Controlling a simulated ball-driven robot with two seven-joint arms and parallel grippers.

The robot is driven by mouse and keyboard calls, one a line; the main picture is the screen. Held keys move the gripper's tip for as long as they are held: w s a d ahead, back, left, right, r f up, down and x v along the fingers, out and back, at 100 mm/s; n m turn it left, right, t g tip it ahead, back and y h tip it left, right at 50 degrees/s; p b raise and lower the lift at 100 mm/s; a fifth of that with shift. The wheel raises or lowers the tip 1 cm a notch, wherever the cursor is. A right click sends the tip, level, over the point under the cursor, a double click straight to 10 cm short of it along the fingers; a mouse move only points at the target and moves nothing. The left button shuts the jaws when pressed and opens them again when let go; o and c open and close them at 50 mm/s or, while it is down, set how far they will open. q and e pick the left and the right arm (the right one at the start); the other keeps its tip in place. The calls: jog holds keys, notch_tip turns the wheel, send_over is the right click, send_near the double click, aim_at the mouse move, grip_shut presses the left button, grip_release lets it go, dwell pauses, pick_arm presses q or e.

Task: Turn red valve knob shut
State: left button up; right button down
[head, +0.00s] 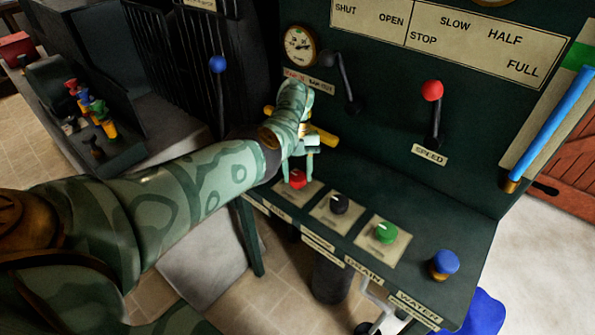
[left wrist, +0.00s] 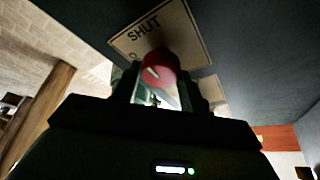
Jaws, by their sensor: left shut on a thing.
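The red valve knob (head: 298,180) sits on a pale plate at the left end of the sloped panel in the head view. My left gripper (head: 299,172) points down at it, its fingers on either side of it, shut on it. In the left wrist view the red knob (left wrist: 158,68) shows between the fingertips of the left gripper (left wrist: 160,85), with a white mark on its face. Its plate (left wrist: 150,35) reads SHUT; the rest of the lettering is mostly hidden. My right gripper is in neither view.
A black knob (head: 339,203) and a green knob (head: 385,232) stand close to the right on the same panel, then a blue knob (head: 445,264). Behind rise a red-balled lever (head: 432,92), a black lever (head: 346,82) and a gauge (head: 299,45).

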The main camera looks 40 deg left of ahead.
pick_arm(q)
jog(key=o, duration=1)
jog(key=b+v, duration=0.7)
jog(key=v, duration=0.9)
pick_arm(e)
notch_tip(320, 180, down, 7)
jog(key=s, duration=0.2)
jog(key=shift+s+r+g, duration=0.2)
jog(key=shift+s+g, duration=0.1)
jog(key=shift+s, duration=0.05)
pick_arm(q)
jog(key=shift+w+a, duration=0.1)
jog(key=shift+w, duration=0.05)
